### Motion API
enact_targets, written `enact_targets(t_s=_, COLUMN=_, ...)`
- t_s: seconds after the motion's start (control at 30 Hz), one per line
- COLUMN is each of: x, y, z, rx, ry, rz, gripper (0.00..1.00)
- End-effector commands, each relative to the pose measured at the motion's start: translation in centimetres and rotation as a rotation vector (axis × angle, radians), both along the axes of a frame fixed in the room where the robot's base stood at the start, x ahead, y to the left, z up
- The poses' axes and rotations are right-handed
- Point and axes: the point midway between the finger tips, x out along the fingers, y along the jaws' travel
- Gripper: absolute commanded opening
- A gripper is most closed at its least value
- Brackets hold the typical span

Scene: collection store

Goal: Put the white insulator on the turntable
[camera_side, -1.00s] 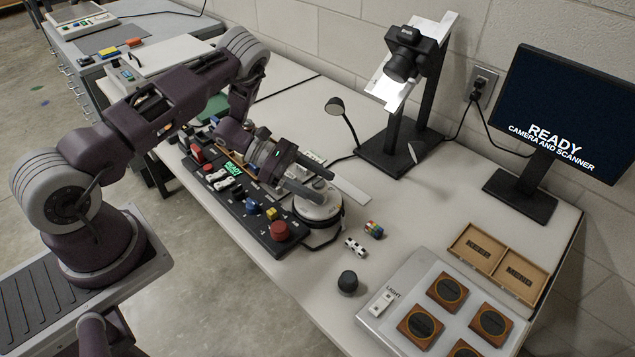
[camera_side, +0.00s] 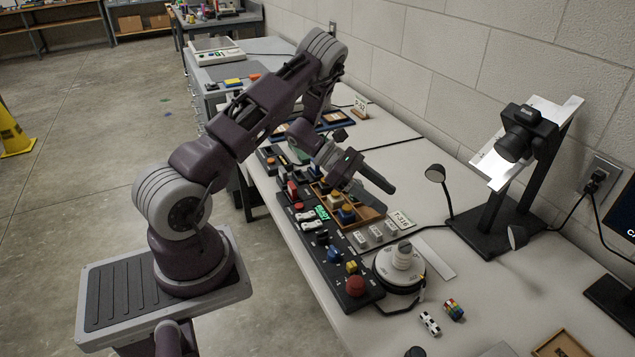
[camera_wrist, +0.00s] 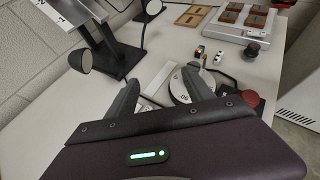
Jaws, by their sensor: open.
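The white insulator (camera_side: 402,256), a ribbed upright piece, stands on the round turntable (camera_side: 384,283) in the side view. My gripper (camera_side: 389,199) is open and empty. It is above the bench, behind and to the left of the turntable, apart from the insulator. In the wrist view, my open fingers (camera_wrist: 160,76) reach toward the turntable (camera_wrist: 180,92), which is partly hidden behind the right finger. I cannot clearly make out the insulator there.
A black control panel (camera_side: 322,243) with buttons lies left of the turntable. A wooden tray (camera_side: 366,216) with small parts and a T-316 label (camera_side: 402,219) are near my gripper. A camera stand (camera_side: 490,205) is at right.

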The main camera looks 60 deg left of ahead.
Motion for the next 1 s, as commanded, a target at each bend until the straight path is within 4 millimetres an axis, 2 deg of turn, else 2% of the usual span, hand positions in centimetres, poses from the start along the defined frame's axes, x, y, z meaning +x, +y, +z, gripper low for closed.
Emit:
enact_targets(t_s=0.03, x=3.3, y=0.6, z=3.2, rx=0.002, ry=0.020, rz=0.161, gripper=0.61)
enact_targets(t_s=0.07, x=5.2, y=1.2, z=5.3, rx=-0.017, ry=0.044, rz=0.290, gripper=0.61)
enact_targets(t_s=0.1, x=7.3, y=2.0, z=8.5, rx=-0.075, ry=0.079, rz=0.480, gripper=0.61)
enact_targets(t_s=0.17, x=9.0, y=3.1, z=13.6, rx=-0.223, ry=0.131, rz=0.765, gripper=0.61)
enact_targets(t_s=0.2, x=9.2, y=3.6, z=17.1, rx=-0.363, ry=0.169, rz=0.953, gripper=0.61)
enact_targets(t_s=0.23, x=8.7, y=3.8, z=19.5, rx=-0.488, ry=0.202, rz=1.091, gripper=0.61)
enact_targets(t_s=0.27, x=7.8, y=3.8, z=21.8, rx=-0.630, ry=0.241, rz=1.222, gripper=0.61)
enact_targets(t_s=0.3, x=5.9, y=3.4, z=24.4, rx=-0.838, ry=0.301, rz=1.386, gripper=0.61)
enact_targets(t_s=0.33, x=4.0, y=2.9, z=25.9, rx=-1.007, ry=0.355, rz=1.499, gripper=0.61)
enact_targets(t_s=0.37, x=1.7, y=2.1, z=27.0, rx=-1.180, ry=0.418, rz=1.604, gripper=0.61)
enact_targets(t_s=0.4, x=-1.8, y=0.7, z=27.9, rx=-1.411, ry=0.514, rz=1.731, gripper=0.61)
enact_targets(t_s=0.47, x=-7.5, y=-2.1, z=28.2, rx=-1.740, ry=0.676, rz=1.901, gripper=0.61)
enact_targets(t_s=0.5, x=-11.3, y=-4.1, z=27.8, rx=-1.927, ry=0.788, rz=2.003, gripper=0.61)
enact_targets(t_s=0.53, x=-14.1, y=-5.6, z=27.3, rx=-2.050, ry=0.868, rz=2.076, gripper=0.61)
enact_targets(t_s=0.57, x=-16.7, y=-7.1, z=26.7, rx=2.098, ry=-0.920, rz=-2.091, gripper=0.61)
enact_targets(t_s=0.6, x=-19.7, y=-8.7, z=25.9, rx=1.995, ry=-0.904, rz=-1.969, gripper=0.61)
enact_targets(t_s=0.63, x=-21.5, y=-9.8, z=25.4, rx=1.930, ry=-0.894, rz=-1.901, gripper=0.61)
enact_targets(t_s=0.7, x=-24.9, y=-11.6, z=24.5, rx=1.809, ry=-0.865, rz=-1.790, gripper=0.61)
enact_targets(t_s=0.73, x=-25.8, y=-12.1, z=24.2, rx=1.775, ry=-0.855, rz=-1.763, gripper=0.61)
enact_targets(t_s=0.83, x=-27.4, y=-12.9, z=23.7, rx=1.713, ry=-0.836, rz=-1.718, gripper=0.61)
enact_targets(t_s=1.0, x=-27.4, y=-12.9, z=23.7, rx=1.709, ry=-0.833, rz=-1.715, gripper=0.61)
